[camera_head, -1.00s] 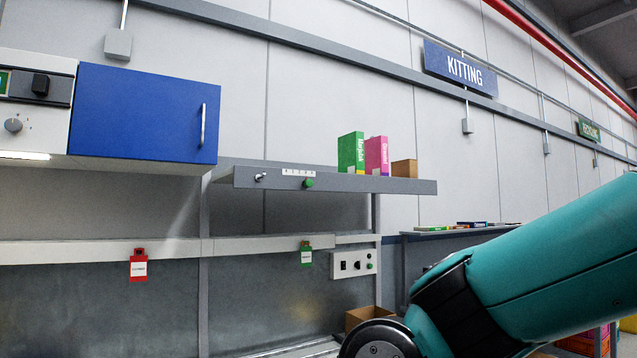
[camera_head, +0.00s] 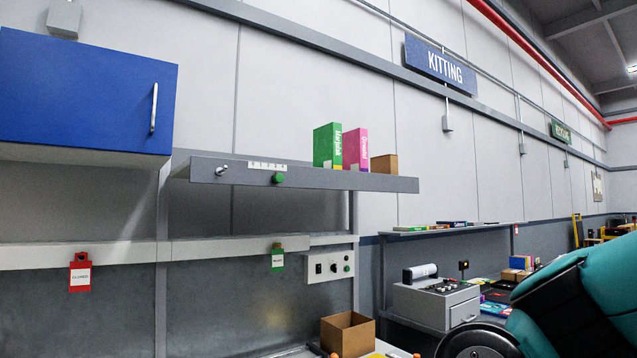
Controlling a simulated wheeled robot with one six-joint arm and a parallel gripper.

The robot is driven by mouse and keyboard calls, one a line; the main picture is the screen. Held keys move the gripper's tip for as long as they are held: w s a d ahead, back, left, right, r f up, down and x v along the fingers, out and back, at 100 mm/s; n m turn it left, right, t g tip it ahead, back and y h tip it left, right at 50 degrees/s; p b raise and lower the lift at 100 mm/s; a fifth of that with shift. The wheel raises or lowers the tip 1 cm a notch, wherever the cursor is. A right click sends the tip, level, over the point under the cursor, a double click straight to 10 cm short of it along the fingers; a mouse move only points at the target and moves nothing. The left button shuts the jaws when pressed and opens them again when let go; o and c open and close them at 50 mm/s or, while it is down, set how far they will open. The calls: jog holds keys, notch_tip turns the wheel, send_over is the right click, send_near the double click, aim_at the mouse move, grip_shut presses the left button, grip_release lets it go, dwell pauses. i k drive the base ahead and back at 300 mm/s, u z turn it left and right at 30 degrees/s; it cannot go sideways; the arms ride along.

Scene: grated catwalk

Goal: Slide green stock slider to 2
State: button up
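A green round knob (camera_head: 278,178) sits on the front edge of the grey shelf (camera_head: 330,180), below a small white scale strip (camera_head: 267,166). It appears to be the green stock slider; the marks on the scale are too small to read. The knob is near the right end of the strip. A metal peg or toggle (camera_head: 221,169) is on the same edge to the left. Only my teal arm shows, at the lower right; my gripper is out of view.
A green box (camera_head: 327,146), a pink box (camera_head: 355,150) and a brown box (camera_head: 384,165) stand on the shelf. A blue cabinet (camera_head: 80,95) hangs at upper left. A control panel (camera_head: 329,266) and an open cardboard box (camera_head: 348,334) are below the shelf.

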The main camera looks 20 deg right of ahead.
aim_at(277, 178)
jog(key=z, duration=0.1)
jog(key=i, duration=0.65)
jog(key=u, duration=0.65)
jog(key=i, duration=0.45)
jog(key=u, duration=0.45)
